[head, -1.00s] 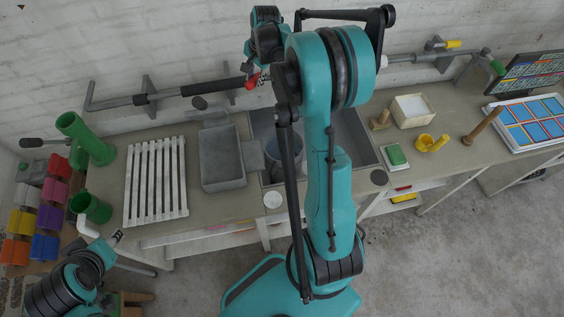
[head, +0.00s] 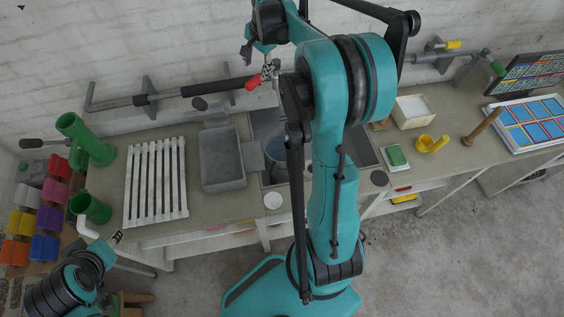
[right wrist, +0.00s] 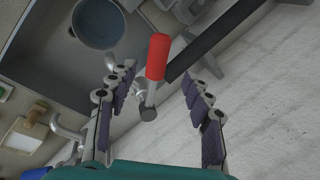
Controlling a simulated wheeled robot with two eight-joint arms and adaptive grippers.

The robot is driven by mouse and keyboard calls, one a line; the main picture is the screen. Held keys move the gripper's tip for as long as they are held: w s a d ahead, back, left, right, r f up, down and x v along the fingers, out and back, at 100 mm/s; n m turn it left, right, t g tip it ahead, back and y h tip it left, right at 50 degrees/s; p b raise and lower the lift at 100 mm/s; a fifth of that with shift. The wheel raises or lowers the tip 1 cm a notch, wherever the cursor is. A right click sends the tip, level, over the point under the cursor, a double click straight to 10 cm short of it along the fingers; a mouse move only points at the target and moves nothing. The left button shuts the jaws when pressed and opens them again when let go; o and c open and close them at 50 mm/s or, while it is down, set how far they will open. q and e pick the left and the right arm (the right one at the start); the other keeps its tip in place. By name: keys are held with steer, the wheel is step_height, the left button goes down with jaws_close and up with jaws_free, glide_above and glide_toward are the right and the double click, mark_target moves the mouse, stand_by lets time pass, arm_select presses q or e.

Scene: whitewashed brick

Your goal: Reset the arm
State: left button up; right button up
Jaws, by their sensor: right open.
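My right arm rises through the middle of the head view. Its gripper (head: 258,62) is small and partly hidden there, high by the wall near a red-handled lever (head: 253,83). In the right wrist view the gripper (right wrist: 157,76) is open, its two fingers wide apart. The red handle (right wrist: 158,56) shows between the fingers, and neither finger visibly touches it. My left gripper (head: 117,237) is at the lower left, by the bench's front edge; its jaws are too small to read.
A black and grey bar (head: 205,89) runs along the wall. A grey tray (head: 222,160), white slatted rack (head: 157,182) and green tubes (head: 92,140) stand on the bench. A bluish pot (right wrist: 98,22) sits in the sink. Floor at the right front is clear.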

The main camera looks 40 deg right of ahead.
steer(key=v, duration=0.5)
steer(key=s+a+f+n+t+b, duration=0.2)
steer(key=s+a+f+n+b, duration=0.55)
steer(key=a+f+b, duration=0.55)
arm_select(q)
step_height(320, 180, down, 24)
steer(key=b, duration=1.1)
arm_select(e)
steer(key=s+a+f+n+t, duration=0.1)
steer(key=s+a+f+n, duration=0.3)
steer(key=s+a+f, duration=0.1)
steer(key=s+a+f+n+t, duration=0.1)
steer(key=s+a+f+n, duration=0.4)
steer(key=f, duration=0.5)
steer(key=shift+s+a+f, duration=0.25)
steer(key=shift+s+f, duration=0.05)
steer(key=shift+s, duration=0.85)
arm_select(q)
steer(key=shift+c, duration=0.3)
arm_select(e)
steer(key=shift+c, duration=0.3)
